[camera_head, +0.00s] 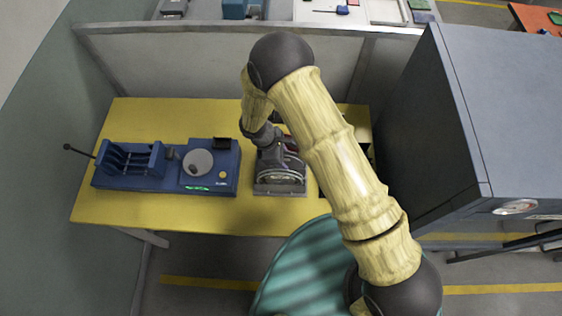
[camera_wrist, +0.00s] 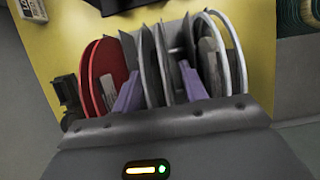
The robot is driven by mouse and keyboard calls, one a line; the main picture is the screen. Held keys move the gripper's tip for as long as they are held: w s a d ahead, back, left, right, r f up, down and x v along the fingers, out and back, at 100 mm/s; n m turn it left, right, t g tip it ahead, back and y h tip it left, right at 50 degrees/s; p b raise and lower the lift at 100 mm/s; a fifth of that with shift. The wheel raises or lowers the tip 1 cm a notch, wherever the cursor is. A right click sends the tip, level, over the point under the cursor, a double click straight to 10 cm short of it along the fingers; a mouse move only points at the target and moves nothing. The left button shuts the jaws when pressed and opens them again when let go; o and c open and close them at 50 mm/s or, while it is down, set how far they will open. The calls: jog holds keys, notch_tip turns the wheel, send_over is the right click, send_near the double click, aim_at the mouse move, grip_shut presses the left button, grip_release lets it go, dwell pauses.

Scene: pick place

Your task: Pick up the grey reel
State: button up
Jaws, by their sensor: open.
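Several reels stand on edge side by side in a rack; its dividers show in the wrist view. The reels' lower parts are hidden by my gripper body. In the head view the rack (camera_head: 280,189) sits mid-table, partly behind my arm.
A blue machine (camera_head: 215,183) with a lever stands left of the rack on the yellow table (camera_head: 150,213). A large grey cabinet (camera_head: 490,110) stands at the right. A low grey partition (camera_head: 200,67) runs behind the table. The table's front strip is clear.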

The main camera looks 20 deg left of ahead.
jog(key=shift+c, duration=0.2)
grip_shut()
jog(key=shift+r, duration=0.1)
notch_tip(320, 180, up, 10)
jog(key=b, duration=0.3)
dwell(0.6)
